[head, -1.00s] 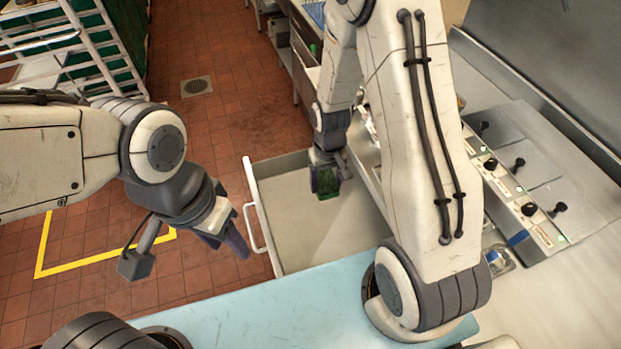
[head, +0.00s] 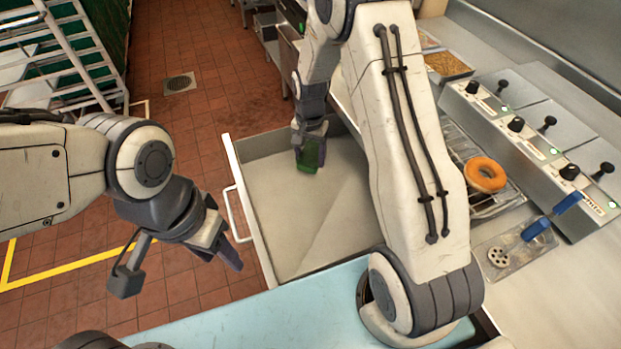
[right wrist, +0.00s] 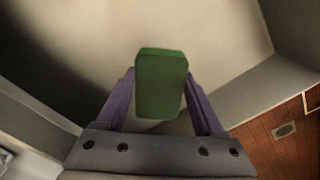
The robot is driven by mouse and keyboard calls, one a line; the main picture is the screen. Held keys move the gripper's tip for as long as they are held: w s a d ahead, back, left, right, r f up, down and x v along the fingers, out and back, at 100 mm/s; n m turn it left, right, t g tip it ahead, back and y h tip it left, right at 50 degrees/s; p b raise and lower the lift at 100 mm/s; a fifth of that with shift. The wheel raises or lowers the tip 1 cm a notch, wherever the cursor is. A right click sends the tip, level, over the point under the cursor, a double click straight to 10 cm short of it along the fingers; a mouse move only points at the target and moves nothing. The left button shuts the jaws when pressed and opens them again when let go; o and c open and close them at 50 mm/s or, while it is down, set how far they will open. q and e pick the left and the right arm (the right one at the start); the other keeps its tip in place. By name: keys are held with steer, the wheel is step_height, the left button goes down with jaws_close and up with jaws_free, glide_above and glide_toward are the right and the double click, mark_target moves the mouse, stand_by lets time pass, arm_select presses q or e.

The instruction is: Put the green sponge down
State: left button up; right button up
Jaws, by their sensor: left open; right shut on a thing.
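The green sponge (head: 309,158) is held by my right gripper (head: 311,150) over the open drawer (head: 290,215) in the head view. In the right wrist view the sponge (right wrist: 161,84) sits between the two purple fingers of my right gripper (right wrist: 161,100), which are shut on it. The pale drawer floor (right wrist: 220,40) lies beyond it. I cannot tell the sponge's exact height above that floor. My left gripper (head: 228,255) is open and empty, outside the drawer to its left.
The drawer's handle (head: 234,213) juts out on the left. On the counter at right are an orange donut (head: 485,174), a blue-handled tool (head: 552,216) and a control panel with knobs (head: 540,150). A rack (head: 85,60) stands at the far left. The drawer floor looks bare.

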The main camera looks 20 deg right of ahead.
mark_target(310, 181)
step_height(310, 181, down, 7)
steer(key=shift+f, duration=0.2)
stand_by(0.3)
steer(key=shift+f, duration=0.2)
steer(key=o, duration=1.6)
steer(key=shift+c, duration=0.2)
steer(key=shift+r, duration=0.15)
